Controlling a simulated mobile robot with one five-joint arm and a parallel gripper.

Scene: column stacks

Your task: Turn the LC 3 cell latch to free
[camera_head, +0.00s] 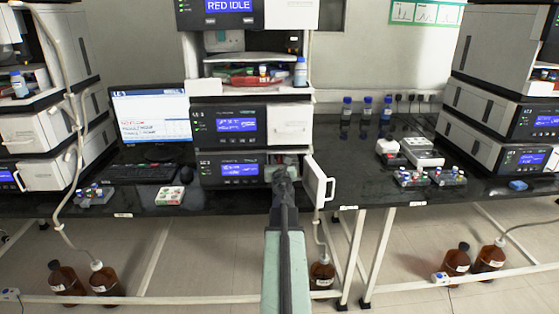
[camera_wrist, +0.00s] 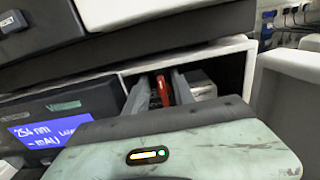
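The LC 3 stack stands in the middle of the head view, and its lowest module (camera_head: 238,170) has its small side door (camera_head: 318,182) swung open to the right. My gripper (camera_head: 281,172) is at the mouth of that open compartment. In the wrist view a red lever (camera_wrist: 163,91), which looks like the cell latch, stands roughly upright inside the compartment. My gripper (camera_wrist: 160,88) has its two grey fingers apart, one on each side of the red lever. I cannot tell if either finger touches it. The lever's lower end is hidden behind my gripper body.
The open door (camera_wrist: 287,90) stands close on the right in the wrist view. The compartment frame (camera_wrist: 240,62) borders my fingers above and right. A monitor (camera_head: 152,117) and keyboard (camera_head: 140,172) sit left; vial racks (camera_head: 412,178) sit right.

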